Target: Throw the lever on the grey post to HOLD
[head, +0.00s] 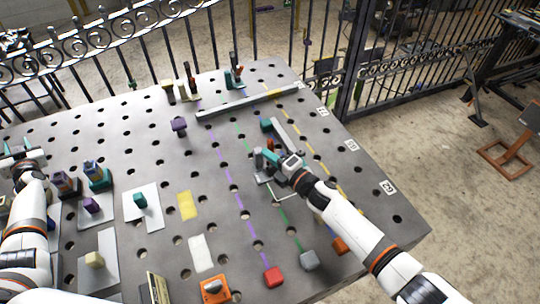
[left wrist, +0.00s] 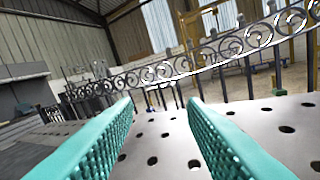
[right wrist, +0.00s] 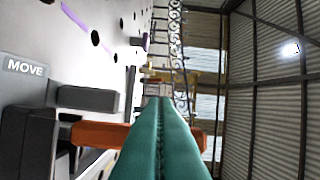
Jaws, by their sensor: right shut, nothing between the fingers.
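My right gripper (head: 268,158) is shut and empty, low beside the small grey post (head: 258,160) near the table's middle. In the right wrist view its teal fingers (right wrist: 160,120) are pressed together. Dark grey blocks (right wrist: 30,140) stand at the left there, beside a plate marked MOVE (right wrist: 24,68). An orange bar (right wrist: 95,134) runs crosswise by the fingers; I cannot tell whether it touches them or is the lever. No HOLD mark is readable. My left gripper (head: 22,152) is open and empty at the far left; its fingers (left wrist: 165,120) stand apart.
An iron fence (head: 150,30) borders the back.

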